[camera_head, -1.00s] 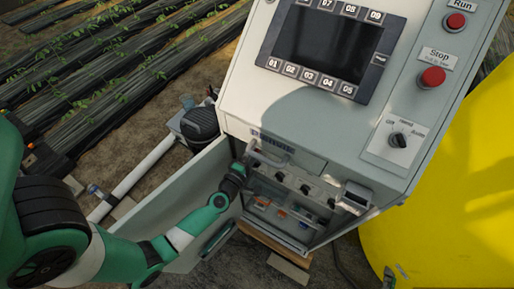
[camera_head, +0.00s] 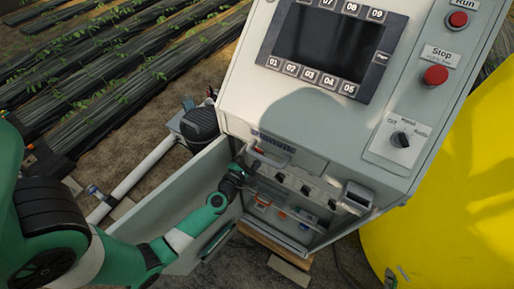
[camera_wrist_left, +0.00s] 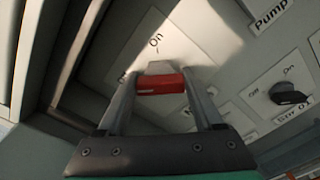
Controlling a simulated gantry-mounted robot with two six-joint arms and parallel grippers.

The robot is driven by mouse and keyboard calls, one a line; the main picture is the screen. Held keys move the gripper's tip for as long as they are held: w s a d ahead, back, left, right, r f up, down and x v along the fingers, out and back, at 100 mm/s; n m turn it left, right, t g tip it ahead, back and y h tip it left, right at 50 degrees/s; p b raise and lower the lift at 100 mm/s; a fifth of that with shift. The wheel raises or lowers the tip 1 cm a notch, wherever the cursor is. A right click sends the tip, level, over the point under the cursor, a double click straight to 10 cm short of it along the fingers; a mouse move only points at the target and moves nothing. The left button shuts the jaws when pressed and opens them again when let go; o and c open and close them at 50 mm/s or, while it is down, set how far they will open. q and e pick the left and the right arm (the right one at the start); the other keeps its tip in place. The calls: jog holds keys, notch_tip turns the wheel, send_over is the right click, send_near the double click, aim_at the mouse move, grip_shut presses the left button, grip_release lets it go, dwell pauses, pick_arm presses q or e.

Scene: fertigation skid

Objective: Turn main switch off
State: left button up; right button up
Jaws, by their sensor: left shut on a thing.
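The main switch (camera_wrist_left: 162,84) has a red handle and shows in the left wrist view, on a pale plate marked "On" above it. The rest of its label is hidden behind a finger. My left gripper (camera_wrist_left: 160,76) has one finger on each side of the red handle and is shut on it. The handle lies about crosswise in that view. In the head view my left gripper (camera_head: 247,167) reaches into the open cabinet (camera_head: 317,168) at its left end, by the hinged door (camera_head: 190,187). My right gripper is not in view.
Black rotary knobs (camera_head: 305,189) sit in a row right of my gripper; one with an "On" mark (camera_wrist_left: 287,96) is close by in the wrist view. The panel above has a screen (camera_head: 325,47), a red stop button (camera_head: 435,75) and a selector (camera_head: 401,139). A yellow tank (camera_head: 440,210) stands right.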

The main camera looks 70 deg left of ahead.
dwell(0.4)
pick_arm(q)
jog(key=o, duration=1.4)
jog(key=shift+c, duration=0.2)
jog(key=v, duration=1.1)
jog(key=shift+s+d, duration=0.2)
jog(key=shift+s, duration=0.05)
